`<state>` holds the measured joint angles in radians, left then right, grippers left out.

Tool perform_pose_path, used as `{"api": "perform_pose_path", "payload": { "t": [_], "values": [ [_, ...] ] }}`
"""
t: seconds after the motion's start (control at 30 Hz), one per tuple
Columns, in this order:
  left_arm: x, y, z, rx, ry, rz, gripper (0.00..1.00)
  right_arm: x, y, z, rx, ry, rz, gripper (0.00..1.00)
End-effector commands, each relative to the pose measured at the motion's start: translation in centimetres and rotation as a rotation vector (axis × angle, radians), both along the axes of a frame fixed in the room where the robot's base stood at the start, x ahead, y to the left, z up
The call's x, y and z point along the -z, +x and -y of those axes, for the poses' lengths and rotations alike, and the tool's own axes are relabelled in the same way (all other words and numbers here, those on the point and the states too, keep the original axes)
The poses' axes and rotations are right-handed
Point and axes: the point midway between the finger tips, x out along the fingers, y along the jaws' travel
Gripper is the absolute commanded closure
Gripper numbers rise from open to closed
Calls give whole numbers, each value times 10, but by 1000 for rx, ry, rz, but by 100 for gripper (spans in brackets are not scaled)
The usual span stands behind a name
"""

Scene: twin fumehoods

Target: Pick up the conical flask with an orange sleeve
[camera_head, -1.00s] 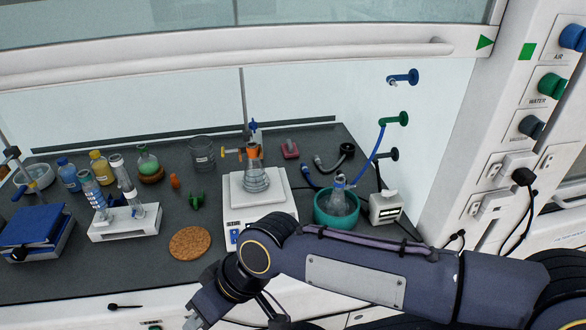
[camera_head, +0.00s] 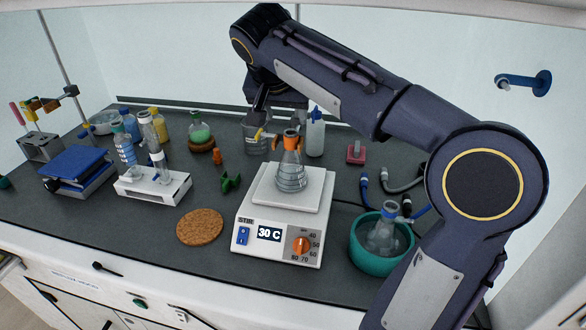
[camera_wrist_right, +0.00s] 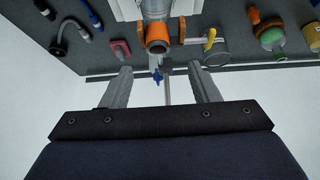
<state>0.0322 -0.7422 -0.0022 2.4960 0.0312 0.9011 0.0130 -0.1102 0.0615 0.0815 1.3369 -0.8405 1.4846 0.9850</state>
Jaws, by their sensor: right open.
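My right gripper (camera_head: 275,107) is open and empty, above and slightly behind the flask neck, pointing down. In the right wrist view the open fingers (camera_wrist_right: 161,70) have the flask's orange sleeve (camera_wrist_right: 158,46) beyond their tips, roughly centred between them and apart from them. My left gripper is not in view.
A glass beaker (camera_head: 256,134) and a white wash bottle (camera_head: 315,137) stand close behind the flask. A teal bowl (camera_head: 366,260) holding a flask is at right. A cork mat (camera_head: 200,227) and a white rack (camera_head: 153,190) are at left. Bare bench lies between mat and hotplate.

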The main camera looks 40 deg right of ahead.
Motion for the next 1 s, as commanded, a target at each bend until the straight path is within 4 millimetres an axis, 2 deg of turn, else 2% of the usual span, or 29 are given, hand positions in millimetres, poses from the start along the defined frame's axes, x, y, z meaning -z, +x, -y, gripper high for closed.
{"api": "perform_pose_path", "payload": {
  "t": [0.4,0.73,1.0],
  "values": [
    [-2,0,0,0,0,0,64,49,13,23,-2,2,-3,45],
    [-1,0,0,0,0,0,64,56,17,26,-5,3,0,45],
    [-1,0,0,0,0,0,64,56,16,26,-5,3,0,79]
  ]
}}
